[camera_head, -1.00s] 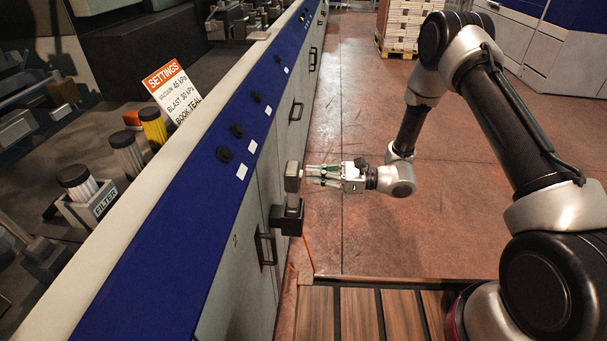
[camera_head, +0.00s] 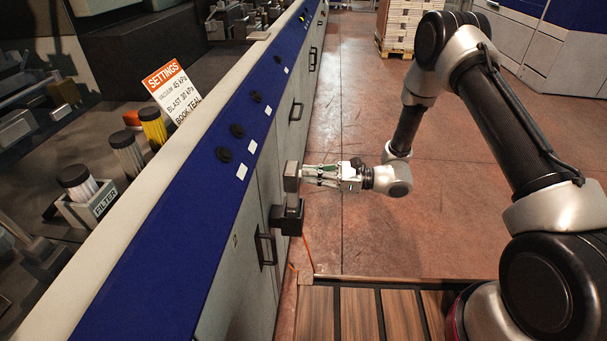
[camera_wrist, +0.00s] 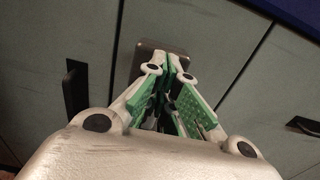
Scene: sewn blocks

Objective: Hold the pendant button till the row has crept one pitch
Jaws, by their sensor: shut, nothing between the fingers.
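The pendant (camera_head: 291,178) is a grey upright box in a dark holder (camera_head: 288,216) on the front of the machine. My gripper (camera_head: 305,174) points left at the pendant's right side, with its fingertips touching it or very close. In the wrist view, my gripper (camera_wrist: 167,68) has its green-padded fingers closed together, with nothing seen between them. The pendant (camera_wrist: 148,52) shows as a grey-brown block behind the fingertips. Its button is hidden, so I cannot tell whether it is pressed. I cannot make out the row clearly.
The machine's blue panel (camera_head: 180,205) runs along the left, with black knobs and door handles below. A settings card (camera_head: 172,92) stands behind the pale rail. Slatted wooden decking (camera_head: 354,312) lies at the bottom.

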